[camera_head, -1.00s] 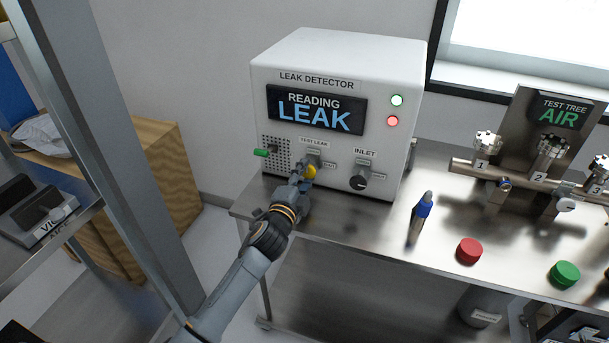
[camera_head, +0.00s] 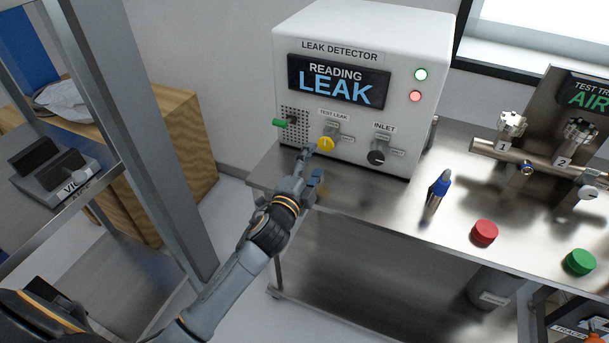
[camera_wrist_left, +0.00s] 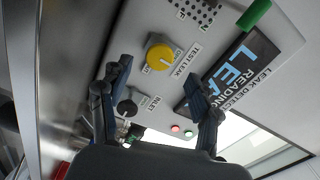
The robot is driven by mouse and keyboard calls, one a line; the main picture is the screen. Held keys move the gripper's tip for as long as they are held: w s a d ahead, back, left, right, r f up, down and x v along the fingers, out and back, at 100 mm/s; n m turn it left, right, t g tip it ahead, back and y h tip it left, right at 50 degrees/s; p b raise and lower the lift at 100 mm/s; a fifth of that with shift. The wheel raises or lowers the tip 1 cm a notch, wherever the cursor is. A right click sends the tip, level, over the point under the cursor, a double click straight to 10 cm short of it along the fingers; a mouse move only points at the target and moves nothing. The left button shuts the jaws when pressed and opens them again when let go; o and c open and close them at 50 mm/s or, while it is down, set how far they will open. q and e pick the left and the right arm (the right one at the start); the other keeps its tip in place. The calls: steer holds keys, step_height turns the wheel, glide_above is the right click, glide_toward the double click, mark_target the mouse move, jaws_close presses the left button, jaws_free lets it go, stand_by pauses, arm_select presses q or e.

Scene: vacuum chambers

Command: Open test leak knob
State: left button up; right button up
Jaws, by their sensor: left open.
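The test leak knob (camera_head: 325,144) is a round yellow knob on the front of the white leak detector (camera_head: 350,75). It also shows in the left wrist view (camera_wrist_left: 160,57), where it has a pale mark on its face. The detector's screen reads "READING LEAK". My left gripper (camera_head: 313,165) is open and empty, in front of and just below the knob. In the left wrist view its two fingers (camera_wrist_left: 158,84) are spread apart, with the knob beyond them and clear of both. My right gripper is in neither view.
A black inlet knob (camera_head: 377,157) sits right of the test leak knob, and a green fitting (camera_head: 280,123) to its left. A blue pen-like tool (camera_head: 438,188), a red cap (camera_head: 484,232) and a green cap (camera_head: 580,262) stand on the steel bench (camera_head: 400,225).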

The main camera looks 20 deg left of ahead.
arm_select(q)
steer(key=s, duration=0.5)
steer(key=shift+s+a, duration=0.1)
steer(key=shift+s, duration=0.25)
